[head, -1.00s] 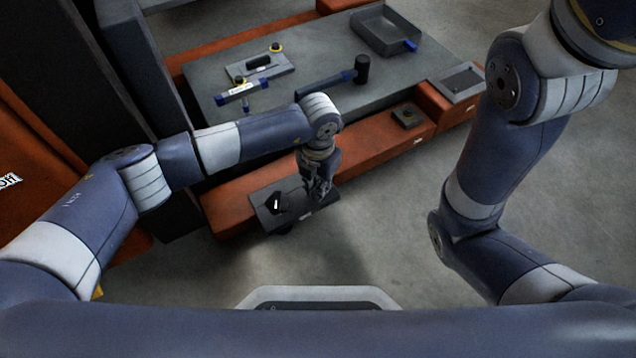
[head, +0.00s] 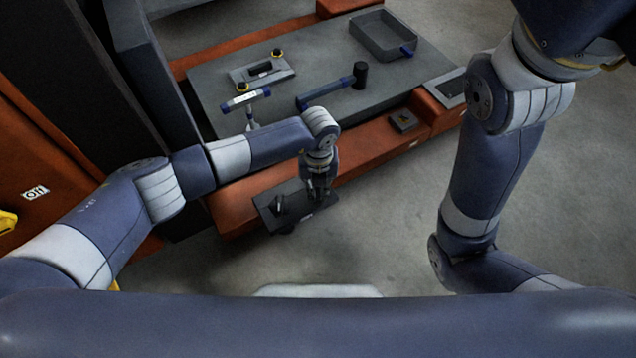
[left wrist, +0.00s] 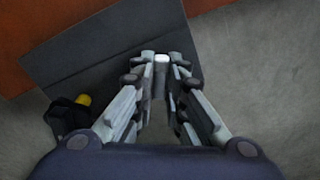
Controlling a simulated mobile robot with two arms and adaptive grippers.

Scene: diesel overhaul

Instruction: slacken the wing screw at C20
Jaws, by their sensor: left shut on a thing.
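A dark plate (head: 263,203) is fixed to the front of the orange base. My left gripper (head: 317,194) points down at its right part. In the left wrist view the fingers (left wrist: 162,78) are closed together near the plate edge (left wrist: 105,55), shut on a small piece. A small pale patch (left wrist: 161,60) shows between the fingertips. The fingers hide most of the held piece, so I cannot tell from its shape that it is the wing screw. I cannot read a C20 label. My right gripper is outside the view.
A dark knob or lever (head: 278,205) stands on the plate left of the gripper; its yellow tip (left wrist: 83,100) shows in the wrist view. The grey bench (head: 310,65) behind carries a mallet (head: 340,88), a tray (head: 383,37) and a handled plate (head: 262,72). Open floor lies right.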

